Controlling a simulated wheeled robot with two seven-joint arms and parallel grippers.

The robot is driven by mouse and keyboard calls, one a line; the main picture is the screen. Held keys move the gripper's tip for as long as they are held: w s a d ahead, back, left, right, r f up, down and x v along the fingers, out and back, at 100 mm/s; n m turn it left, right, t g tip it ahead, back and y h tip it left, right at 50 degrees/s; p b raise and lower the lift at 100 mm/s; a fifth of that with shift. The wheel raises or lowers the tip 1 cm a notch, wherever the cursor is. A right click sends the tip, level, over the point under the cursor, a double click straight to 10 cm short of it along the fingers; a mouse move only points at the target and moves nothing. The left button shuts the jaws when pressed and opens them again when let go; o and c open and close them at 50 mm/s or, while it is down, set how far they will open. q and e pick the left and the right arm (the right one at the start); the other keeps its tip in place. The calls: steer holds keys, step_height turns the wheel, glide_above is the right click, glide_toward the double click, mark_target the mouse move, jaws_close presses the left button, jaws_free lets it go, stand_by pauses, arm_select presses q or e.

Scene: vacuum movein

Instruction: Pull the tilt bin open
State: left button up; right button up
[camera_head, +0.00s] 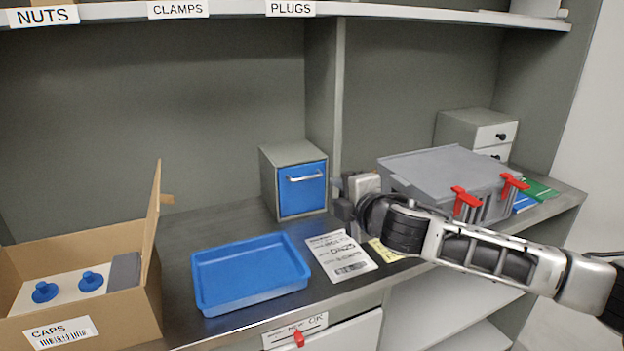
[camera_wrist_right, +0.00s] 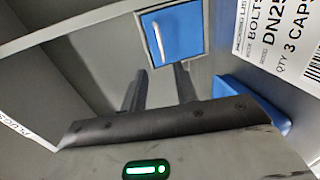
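The tilt bin is a grey box (camera_head: 284,153) with a blue front (camera_head: 303,192) and a pale bar handle (camera_head: 304,178). It stands on the worktop against the back, and its front looks closed. My right gripper (camera_head: 339,198) is just right of the bin. In the right wrist view, my right gripper (camera_wrist_right: 160,86) has its two fingers apart with nothing between them. The blue front (camera_wrist_right: 184,38) and its handle (camera_wrist_right: 158,42) lie beyond the fingertips there, apart from them. My left gripper is not in view.
A blue tray (camera_head: 250,300) and a printed sheet (camera_head: 341,255) lie in front of the bin. An open carton (camera_head: 135,309) with blue caps stands left. A grey case (camera_head: 440,163) with red latches and a small drawer unit (camera_head: 463,128) stand right. A labelled shelf (camera_head: 230,13) runs above.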

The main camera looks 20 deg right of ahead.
mark_target(310, 178)
steer(key=x, duration=1.3)
steer(key=shift+w+f, duration=0.1)
steer(key=shift+w, duration=0.15)
jaws_close()
